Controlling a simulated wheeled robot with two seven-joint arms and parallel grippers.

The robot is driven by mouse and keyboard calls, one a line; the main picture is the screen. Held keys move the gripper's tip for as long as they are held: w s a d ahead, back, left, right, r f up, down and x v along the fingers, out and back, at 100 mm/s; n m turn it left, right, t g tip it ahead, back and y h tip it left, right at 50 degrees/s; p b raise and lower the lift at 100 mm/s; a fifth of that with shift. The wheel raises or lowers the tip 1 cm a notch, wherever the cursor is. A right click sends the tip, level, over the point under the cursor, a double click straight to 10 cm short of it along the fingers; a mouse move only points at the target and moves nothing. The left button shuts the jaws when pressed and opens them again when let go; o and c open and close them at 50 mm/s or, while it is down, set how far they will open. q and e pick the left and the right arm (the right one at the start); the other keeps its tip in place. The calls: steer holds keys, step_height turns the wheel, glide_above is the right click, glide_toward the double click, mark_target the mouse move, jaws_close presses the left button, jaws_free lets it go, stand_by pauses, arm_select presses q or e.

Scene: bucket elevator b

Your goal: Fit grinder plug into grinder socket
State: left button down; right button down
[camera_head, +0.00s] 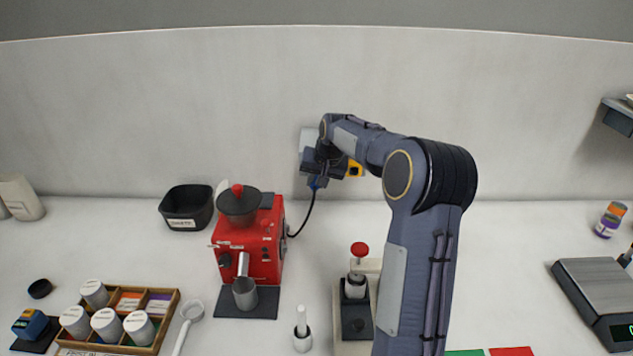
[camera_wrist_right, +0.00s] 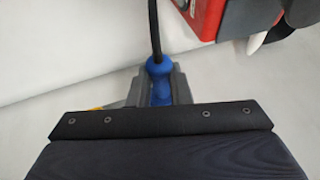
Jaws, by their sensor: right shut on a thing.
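The grinder plug (camera_wrist_right: 158,68) is blue with a black cable, seen in the right wrist view between the fingers of my right gripper (camera_wrist_right: 158,88). My right gripper (camera_head: 314,182) is shut on the plug in front of the back wall, and a bit of blue shows below it in the head view. The grinder socket (camera_head: 307,136) appears as a pale plate on the wall, mostly hidden behind my gripper. I cannot tell whether the plug touches it. The red grinder (camera_head: 262,240) stands on the counter, with the black cable (camera_head: 306,217) running from its side up to the plug. My left gripper is not in view.
A black bin (camera_head: 187,207) stands left of the grinder. A wooden box (camera_head: 170,315) with white jars is at the front left. A press with a red knob (camera_head: 359,249) stands beside my right arm. A scale (camera_head: 597,296) is at the far right.

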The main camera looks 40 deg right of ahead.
steer(key=shift+w+d+r, duration=0.1)
steer(key=shift+w+d, duration=0.35)
steer(key=shift+w, duration=0.1)
steer(key=c, duration=1.3)
jaws_free()
steer(key=shift+w, duration=0.1)
steer(key=shift+o, duration=0.2)
steer(key=b+v, duration=0.1)
steer(key=v, duration=0.6)
steer(key=shift+s+r+b, duration=0.25)
steer(key=shift+r+b, duration=0.1)
steer(key=shift+b, duration=0.05)
